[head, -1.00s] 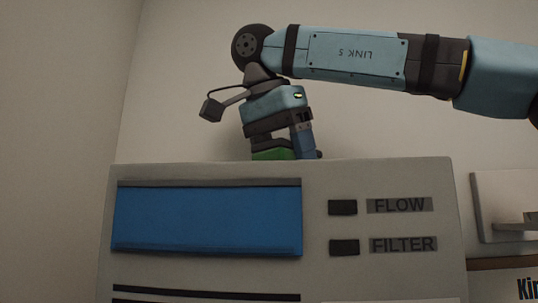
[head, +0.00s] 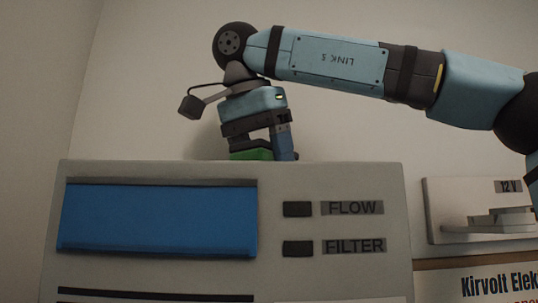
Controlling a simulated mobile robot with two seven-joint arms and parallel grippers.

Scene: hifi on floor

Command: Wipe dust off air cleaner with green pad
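The air cleaner (head: 350,180) is a large grey box with a blue panel (head: 160,218) and FLOW and FILTER labels on its front. My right arm reaches in from the right above it. My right gripper (head: 262,150) points down at the top of the cleaner, with the green pad (head: 250,154) at its fingers, and appears shut on it. The pad's lower part is hidden behind the cleaner's top front edge, so its contact with the top cannot be seen. No dust is visible; the top surface is out of sight. My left gripper is not in view.
A wall-mounted device marked 12 V (head: 450,210) stands at the right, above a sign with black lettering (head: 485,285). The pale wall behind the cleaner is bare. Free space lies above the cleaner, left of my arm.

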